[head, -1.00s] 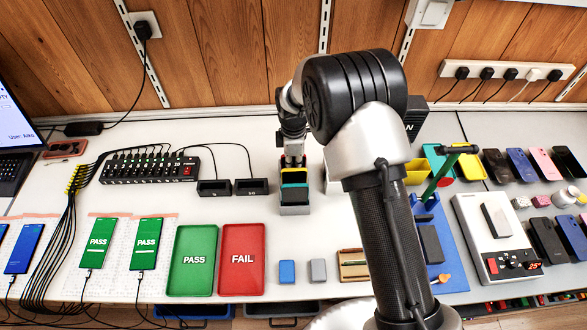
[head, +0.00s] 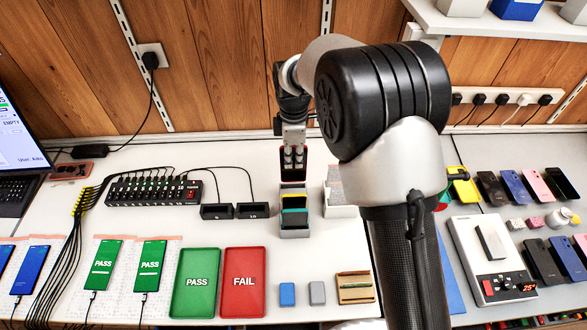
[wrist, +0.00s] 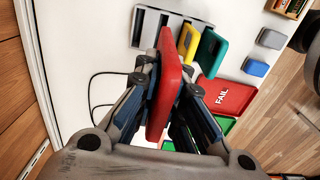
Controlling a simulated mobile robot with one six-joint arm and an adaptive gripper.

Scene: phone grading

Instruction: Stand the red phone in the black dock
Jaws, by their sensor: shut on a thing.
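My gripper (wrist: 160,110) is shut on the red phone (wrist: 167,88), held on edge between the fingers in the wrist view. In the head view my gripper (head: 293,158) is over the back of the grey slotted rack (head: 294,233), with a little of the phone's red edge showing. Green and yellow phones stand in the rack, and also show in the wrist view as a yellow phone (wrist: 188,46) and a green phone (wrist: 211,54). Two small black docks, a left one (head: 216,212) and a right one (head: 252,211), sit left of the rack, both apparently empty.
A black powered hub (head: 150,190) stands behind and left of the docks, with cables running to them. The green PASS tray (head: 195,307) and red FAIL tray (head: 245,307) lie in front. White table is clear between docks and trays.

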